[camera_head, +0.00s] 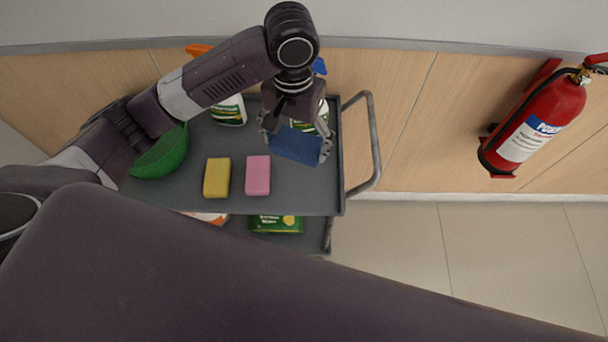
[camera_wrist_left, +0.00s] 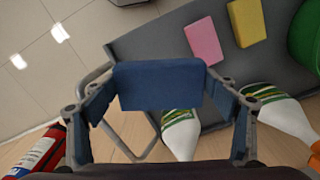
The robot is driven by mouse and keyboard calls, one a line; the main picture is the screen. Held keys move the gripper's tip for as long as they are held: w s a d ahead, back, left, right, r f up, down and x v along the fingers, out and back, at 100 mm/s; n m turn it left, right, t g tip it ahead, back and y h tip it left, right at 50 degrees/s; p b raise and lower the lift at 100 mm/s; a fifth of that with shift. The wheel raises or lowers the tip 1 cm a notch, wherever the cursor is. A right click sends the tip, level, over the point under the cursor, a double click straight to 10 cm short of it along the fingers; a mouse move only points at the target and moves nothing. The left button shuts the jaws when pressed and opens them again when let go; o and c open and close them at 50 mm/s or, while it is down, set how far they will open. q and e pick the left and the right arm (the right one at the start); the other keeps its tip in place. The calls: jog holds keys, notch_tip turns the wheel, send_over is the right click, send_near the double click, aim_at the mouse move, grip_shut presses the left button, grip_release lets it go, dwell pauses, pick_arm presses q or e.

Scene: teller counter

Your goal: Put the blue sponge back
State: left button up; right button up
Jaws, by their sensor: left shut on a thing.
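The blue sponge (camera_head: 294,146) is held between the fingers of my left gripper (camera_head: 296,141), over the right part of the grey cart's top shelf (camera_head: 290,203). In the left wrist view the blue sponge (camera_wrist_left: 158,85) spans the gap between the fingertips of the left gripper (camera_wrist_left: 157,92). The gripper is shut on it. A pink sponge (camera_head: 257,175) and a yellow sponge (camera_head: 217,178) lie side by side on the shelf, left of the blue one. How high the blue sponge is above the shelf is hard to tell. My right gripper is not in view.
A green bowl (camera_head: 163,157) stands at the shelf's left. Spray bottles (camera_head: 229,112) stand at the back, one partly hidden behind my gripper. A handle rail (camera_head: 375,140) edges the cart's right. A fire extinguisher (camera_head: 535,125) is at the far right. Shelf right of the pink sponge looks clear.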

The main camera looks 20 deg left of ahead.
pick_arm(q)
jog(key=shift+w+d+r, duration=0.2)
jog(key=shift+d+r, duration=0.1)
jog(key=shift+r, duration=0.3)
jog(key=shift+w+d+r, duration=0.15)
jog(key=shift+d+r, duration=0.15)
jog(key=shift+r, duration=0.25)
notch_tip(320, 180, down, 3)
jog(key=p, duration=0.1)
send_over(302, 185)
notch_tip(302, 185, down, 12)
jog(key=shift+r, duration=0.25)
jog(key=shift+f, duration=0.7)
notch_tip(302, 185, down, 3)
jog(key=shift+f+p, duration=0.2)
jog(key=shift+p, duration=0.1)
jog(key=shift+f, duration=0.25)
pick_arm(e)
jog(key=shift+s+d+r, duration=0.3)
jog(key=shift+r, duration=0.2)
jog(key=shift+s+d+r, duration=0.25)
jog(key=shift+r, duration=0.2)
pick_arm(q)
jog(key=shift+f, duration=0.1)
jog(key=o, duration=1.2)
